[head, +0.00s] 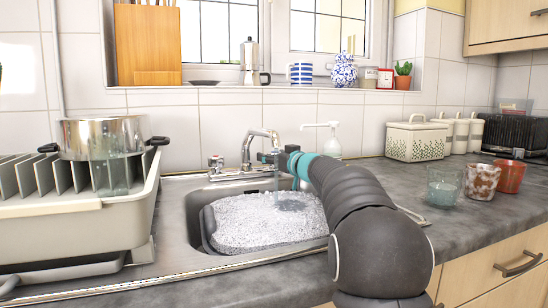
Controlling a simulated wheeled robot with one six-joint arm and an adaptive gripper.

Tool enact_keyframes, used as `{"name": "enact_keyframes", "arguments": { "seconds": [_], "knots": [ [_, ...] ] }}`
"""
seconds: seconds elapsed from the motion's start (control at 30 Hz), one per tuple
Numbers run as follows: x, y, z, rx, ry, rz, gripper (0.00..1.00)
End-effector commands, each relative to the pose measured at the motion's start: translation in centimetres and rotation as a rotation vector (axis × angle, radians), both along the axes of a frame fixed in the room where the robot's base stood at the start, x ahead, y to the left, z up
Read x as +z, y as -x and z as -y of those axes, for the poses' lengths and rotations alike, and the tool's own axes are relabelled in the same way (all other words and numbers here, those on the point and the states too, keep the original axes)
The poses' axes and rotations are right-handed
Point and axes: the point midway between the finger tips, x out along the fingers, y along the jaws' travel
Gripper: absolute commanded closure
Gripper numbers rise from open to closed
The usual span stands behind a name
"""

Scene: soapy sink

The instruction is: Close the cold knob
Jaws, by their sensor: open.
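The chrome tap (258,140) stands behind the soapy sink. A knob with a red mark (215,163) sits at its left. My arm reaches in from the lower right, and my gripper (268,158) is at the right side of the tap, just beyond the teal band. The gripper is small in view and its fingers are open. The cold knob, on the tap's right side, is largely hidden behind my gripper and wrist; I cannot tell whether they touch. A faint stream seems to fall from the spout into the foam (260,222).
A dish rack (70,225) with a steel pot (100,137) stands left of the sink. A white soap dispenser (332,140) is close behind my wrist. Cups (482,182) and a white bread box (416,140) stand on the right counter.

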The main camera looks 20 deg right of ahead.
Motion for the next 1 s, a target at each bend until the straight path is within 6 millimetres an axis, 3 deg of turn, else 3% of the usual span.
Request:
{"name": "enact_keyframes", "arguments": {
  "seconds": [0.5, 1.0],
  "knots": [
    [0.1, 6.5, 1.6, -0.001, 0.001, 0.0, 0.26],
    [0.2, 7.3, 1.7, -0.006, 0.004, 0.004, 0.26]
  ]
}}
